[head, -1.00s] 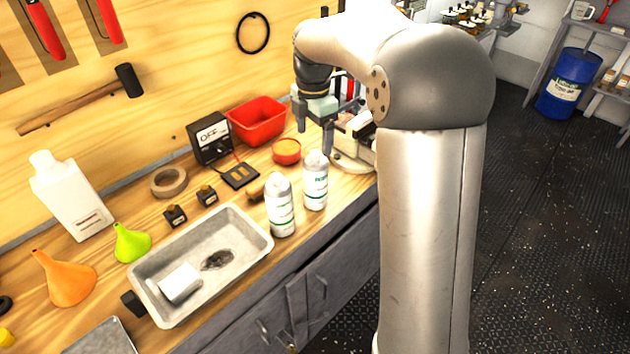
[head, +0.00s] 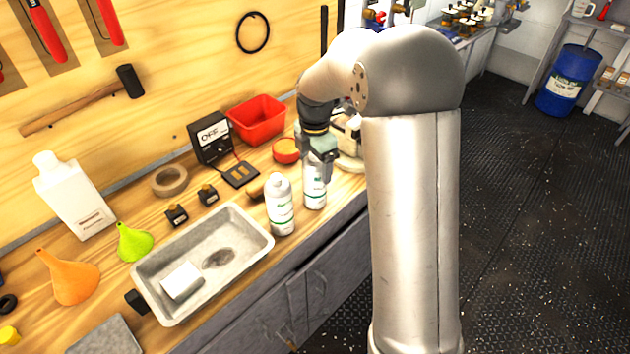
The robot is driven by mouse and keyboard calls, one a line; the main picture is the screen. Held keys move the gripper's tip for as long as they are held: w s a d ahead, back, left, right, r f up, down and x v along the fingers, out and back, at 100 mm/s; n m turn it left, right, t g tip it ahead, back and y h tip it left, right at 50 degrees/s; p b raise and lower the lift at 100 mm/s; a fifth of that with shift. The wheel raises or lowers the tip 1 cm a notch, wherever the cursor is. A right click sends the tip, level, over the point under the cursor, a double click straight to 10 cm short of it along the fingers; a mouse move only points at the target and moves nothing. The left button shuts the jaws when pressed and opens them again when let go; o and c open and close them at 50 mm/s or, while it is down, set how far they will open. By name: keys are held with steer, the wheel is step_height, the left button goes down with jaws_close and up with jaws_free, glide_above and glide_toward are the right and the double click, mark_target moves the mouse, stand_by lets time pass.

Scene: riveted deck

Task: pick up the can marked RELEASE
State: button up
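Two white spray-type cans with green bands stand upright near the front edge of the wooden bench. The left can (head: 280,208) is in full view, and the right can (head: 315,190) stands just behind and to its right. The lettering on both is too small to read, so I cannot tell which is marked RELEASE. My gripper (head: 319,168) points down at the top of the right can and hides its cap. I cannot tell whether the fingers touch the can or how far apart they are.
A metal tray (head: 160,305) holding a white cup-like object lies left of the cans. Two funnels and a white jug (head: 75,200) stand at the left.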

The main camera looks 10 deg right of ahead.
steer(key=c, duration=1.5)
steer(key=shift+o, duration=0.2)
steer(key=shift+r, duration=0.15)
